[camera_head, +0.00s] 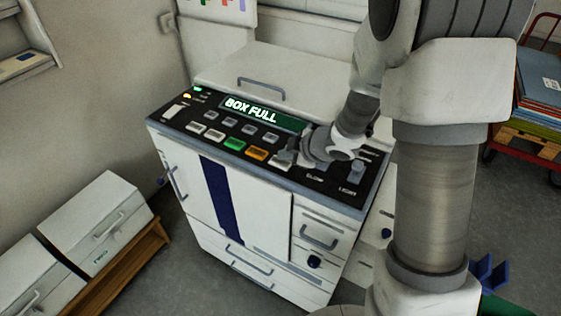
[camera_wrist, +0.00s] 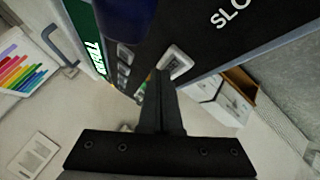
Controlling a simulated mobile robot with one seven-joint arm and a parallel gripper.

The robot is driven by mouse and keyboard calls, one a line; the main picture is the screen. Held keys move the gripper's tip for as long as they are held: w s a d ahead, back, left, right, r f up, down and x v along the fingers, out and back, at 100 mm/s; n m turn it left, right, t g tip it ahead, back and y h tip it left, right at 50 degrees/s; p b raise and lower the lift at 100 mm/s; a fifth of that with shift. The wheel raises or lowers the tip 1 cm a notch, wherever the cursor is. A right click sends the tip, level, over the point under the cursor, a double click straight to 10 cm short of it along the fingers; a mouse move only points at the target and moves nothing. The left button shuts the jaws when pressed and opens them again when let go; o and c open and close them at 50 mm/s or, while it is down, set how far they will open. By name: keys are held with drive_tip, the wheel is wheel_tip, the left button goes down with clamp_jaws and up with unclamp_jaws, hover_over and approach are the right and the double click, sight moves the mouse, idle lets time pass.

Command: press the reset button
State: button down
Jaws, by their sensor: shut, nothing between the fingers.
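The machine's black control panel (camera_head: 210,127) has a lit display (camera_head: 250,110) reading "BOX FULL". A row of buttons below it includes a green button (camera_head: 234,145), an orange button (camera_head: 257,153) and a pale button (camera_head: 279,162) at the right end. No reset label is legible, so I cannot tell which button is reset. My gripper (camera_head: 286,157) is shut and empty, over the panel by the pale button. In the wrist view, my fingertips (camera_wrist: 162,76) are beside a pale-framed button (camera_wrist: 176,63); I cannot tell whether they touch it.
A dark blue rounded part (camera_wrist: 125,16) stands close to my fingers. A lever or knob (camera_head: 356,170) rises at the panel's right, near printed "SLOW" lettering. A grey handle (camera_head: 260,88) is on the lid behind. White boxes (camera_head: 98,222) stand on a wooden bench at left.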

sight(285, 163)
drive_tip(key=shift+f+b, duration=0.3)
drive_tip(key=shift+f, duration=0.1)
idle(0.3)
drive_tip(key=shift+r+p, duration=0.8)
drive_tip(key=shift+p, duration=0.05)
wheel_tip(285, 163, up, 5)
drive_tip(key=p, duration=0.5)
idle(0.8)
